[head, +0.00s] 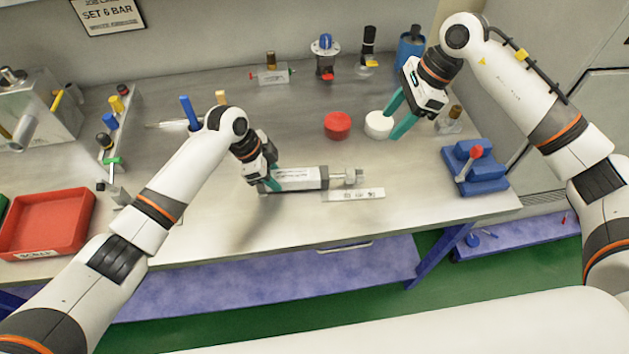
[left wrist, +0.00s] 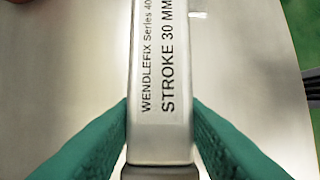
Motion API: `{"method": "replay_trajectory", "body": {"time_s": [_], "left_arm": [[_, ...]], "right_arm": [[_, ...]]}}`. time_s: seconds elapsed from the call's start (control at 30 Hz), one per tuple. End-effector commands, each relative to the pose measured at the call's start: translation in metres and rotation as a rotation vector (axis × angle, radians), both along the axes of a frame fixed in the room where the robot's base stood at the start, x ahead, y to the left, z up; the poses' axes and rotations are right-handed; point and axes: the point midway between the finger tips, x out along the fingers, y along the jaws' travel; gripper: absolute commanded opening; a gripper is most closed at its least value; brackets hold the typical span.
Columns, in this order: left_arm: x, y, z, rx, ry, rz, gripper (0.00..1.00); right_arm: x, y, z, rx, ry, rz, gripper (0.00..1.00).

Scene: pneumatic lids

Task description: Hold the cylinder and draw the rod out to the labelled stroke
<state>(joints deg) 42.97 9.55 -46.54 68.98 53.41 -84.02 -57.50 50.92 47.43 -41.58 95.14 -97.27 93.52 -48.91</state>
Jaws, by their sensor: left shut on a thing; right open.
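The cylinder (head: 298,178) is a silver-grey body lying along the bench, with a dark band and a metal rod end (head: 350,177) at its right. My left gripper (head: 270,182) is shut on the cylinder's left part. In the left wrist view the cylinder (left wrist: 165,75) reads "WENDLEFIX Series 40" and "STROKE 30 MM", with teal fingers (left wrist: 162,130) on both sides. A pale marked strip (head: 355,195) lies just in front of the rod end. My right gripper (head: 398,117) is open, up and right of the rod end, near a white round lid.
A red lid (head: 337,124) and white lid (head: 378,125) sit behind the cylinder. A blue fixture with a red knob (head: 475,165) stands at right, and a red scrap tray (head: 47,222) at left. Valves and bottles line the back. Bench between rod end and blue fixture is clear.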

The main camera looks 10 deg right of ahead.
Motion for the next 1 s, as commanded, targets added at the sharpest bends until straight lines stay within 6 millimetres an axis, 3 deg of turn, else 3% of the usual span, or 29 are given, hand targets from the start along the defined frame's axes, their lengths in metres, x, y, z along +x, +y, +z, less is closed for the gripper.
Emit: {"method": "replay_trajectory", "body": {"time_s": [0.27,0.3,0.43,0.77,1.0], "left_arm": [[-0.002,0.001,-0.003,0.005,0.007,-0.001,0.16],[-0.002,0.001,-0.003,0.005,0.007,-0.001,0.40],[-0.001,0.001,-0.002,0.003,0.005,-0.001,0.61],[0.000,0.001,0.002,0.001,0.000,0.000,0.62],[0.002,0.014,0.036,0.001,-0.004,-0.001,0.62]], "right_arm": [[0.000,-0.001,0.002,0.000,0.001,0.000,0.51],[0.000,-0.001,0.002,0.000,0.001,0.000,0.51],[0.000,-0.001,0.002,0.000,0.001,0.000,0.51],[0.000,-0.001,0.002,0.000,0.001,0.000,0.51],[0.000,-0.001,0.002,0.000,0.001,0.000,0.51]]}}
